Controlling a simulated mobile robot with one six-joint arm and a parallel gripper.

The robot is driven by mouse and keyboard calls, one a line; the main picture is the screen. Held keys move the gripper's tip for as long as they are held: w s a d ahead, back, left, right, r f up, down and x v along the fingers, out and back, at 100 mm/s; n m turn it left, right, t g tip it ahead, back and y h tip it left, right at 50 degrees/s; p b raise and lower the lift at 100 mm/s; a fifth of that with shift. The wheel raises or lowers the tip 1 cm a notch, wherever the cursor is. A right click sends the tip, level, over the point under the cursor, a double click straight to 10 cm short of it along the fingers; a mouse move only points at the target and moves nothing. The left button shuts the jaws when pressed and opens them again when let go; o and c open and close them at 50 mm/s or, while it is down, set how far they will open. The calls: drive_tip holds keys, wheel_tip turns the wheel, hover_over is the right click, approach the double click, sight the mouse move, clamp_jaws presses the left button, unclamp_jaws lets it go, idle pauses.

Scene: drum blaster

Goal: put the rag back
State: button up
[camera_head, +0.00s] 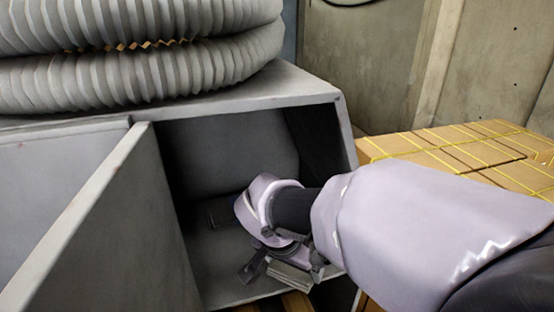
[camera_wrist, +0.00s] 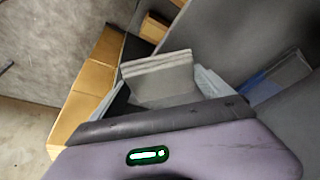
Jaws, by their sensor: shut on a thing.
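My gripper (camera_head: 270,268) is shut on a pale grey folded rag (camera_head: 290,276). It is at the open front of a grey metal cabinet (camera_head: 335,95), near the lower front edge of the compartment. In the wrist view the rag (camera_wrist: 160,77) shows as a ribbed, light grey piece between the fingers. The cabinet door (camera_head: 105,225) stands open on the left. My wrist hides part of the compartment's right side, and part of the rag is hidden behind the gripper.
Thick grey ribbed hoses (camera_head: 140,75) lie on top of the cabinet. Strapped cardboard boxes (camera_head: 440,148) stand to the right, close to my arm. A dark flat item (camera_head: 224,211) lies inside the compartment. Its left floor looks otherwise clear.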

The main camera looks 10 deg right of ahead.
drive_tip(key=w+d, duration=0.2)
drive_tip(key=w, duration=0.1)
drive_tip(key=w+d, duration=0.2)
drive_tip(key=w, duration=0.1)
drive_tip(key=w+d, duration=0.2)
drive_tip(key=w, duration=0.1)
drive_tip(key=shift+w+p, duration=0.15)
drive_tip(key=shift+p, duration=0.15)
drive_tip(key=shift+w+d, duration=0.35)
drive_tip(key=shift+w, duration=0.15)
wheel_tip(320, 180, down, 4)
drive_tip(key=shift+a+r+b, duration=0.1)
drive_tip(key=shift+r+b, duration=0.1)
drive_tip(key=shift+b, duration=0.35)
drive_tip(key=shift+s, duration=0.1)
